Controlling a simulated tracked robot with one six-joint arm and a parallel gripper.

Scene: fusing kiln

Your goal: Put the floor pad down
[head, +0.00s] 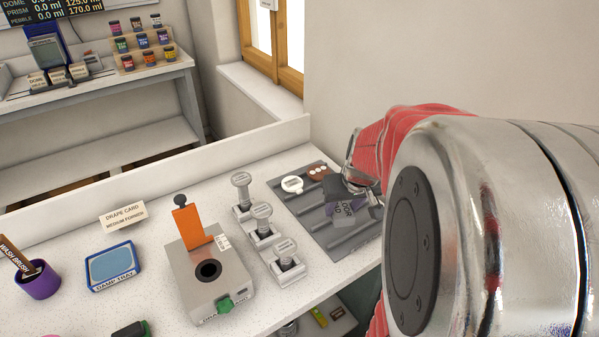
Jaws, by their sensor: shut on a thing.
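The floor pad (345,214) is a small grey-purple piece with partly readable lettering. It is over the dark grey ribbed tray (348,242) at the right of the bench. My gripper (352,187) is at the pad from the upper right, shut on it. A dark block-like part shows just above the lettering. Part of the jaws and the tray's right side are hidden behind my arm. I cannot tell whether the pad touches the tray.
A white round piece (292,184) and a brown piece (319,172) lie at the tray's far end. A grey box with an orange flap (190,226) stands further left, near the damp tray (111,266).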

